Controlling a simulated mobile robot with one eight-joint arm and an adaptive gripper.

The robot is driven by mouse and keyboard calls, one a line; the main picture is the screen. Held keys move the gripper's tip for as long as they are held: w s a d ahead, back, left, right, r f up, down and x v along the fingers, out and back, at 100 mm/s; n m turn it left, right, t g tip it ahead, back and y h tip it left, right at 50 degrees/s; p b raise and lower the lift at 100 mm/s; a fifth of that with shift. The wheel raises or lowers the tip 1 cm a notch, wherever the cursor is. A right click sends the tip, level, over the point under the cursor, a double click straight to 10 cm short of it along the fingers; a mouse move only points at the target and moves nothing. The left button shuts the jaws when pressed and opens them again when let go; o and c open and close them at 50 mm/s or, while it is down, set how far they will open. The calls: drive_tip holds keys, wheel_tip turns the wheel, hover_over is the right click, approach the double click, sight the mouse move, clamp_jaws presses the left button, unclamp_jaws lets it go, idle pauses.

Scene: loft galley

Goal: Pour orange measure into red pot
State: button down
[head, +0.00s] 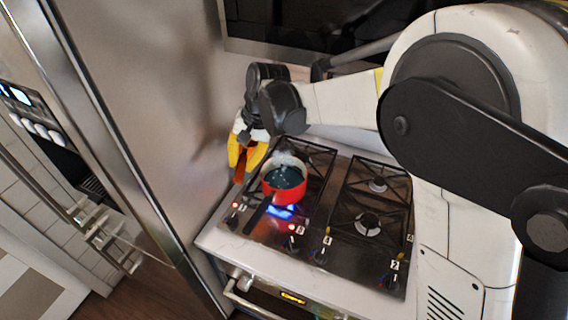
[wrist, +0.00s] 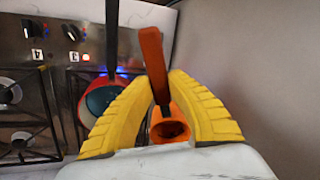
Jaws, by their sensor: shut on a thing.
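The red pot (head: 284,184) stands on the left burner of the stove, with dark teal inside and a dark handle toward the stove's front; a blue glow shows by it. It also shows at the left in the wrist view (wrist: 88,112). My gripper (head: 247,154) has yellow fingers and is just to the left of the pot and above stove height. In the wrist view my gripper (wrist: 158,96) is shut on the handle of the orange measure (wrist: 172,130). The measure's cup is apart from the pot, beside it. Its contents cannot be made out.
The stove (head: 225,240) has other empty burners (head: 368,224) with black grates to the right. A tall steel fridge side (head: 150,120) rises close to the left of my gripper. An oven handle (head: 245,303) runs along the front.

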drive_tip(key=a+r+h, duration=0.1)
drive_tip(key=a+r+h+p, duration=0.1)
drive_tip(key=a+h, duration=0.1)
drive_tip(key=shift+h, duration=0.3)
idle(0.3)
drive_tip(key=shift+a+f, duration=0.1)
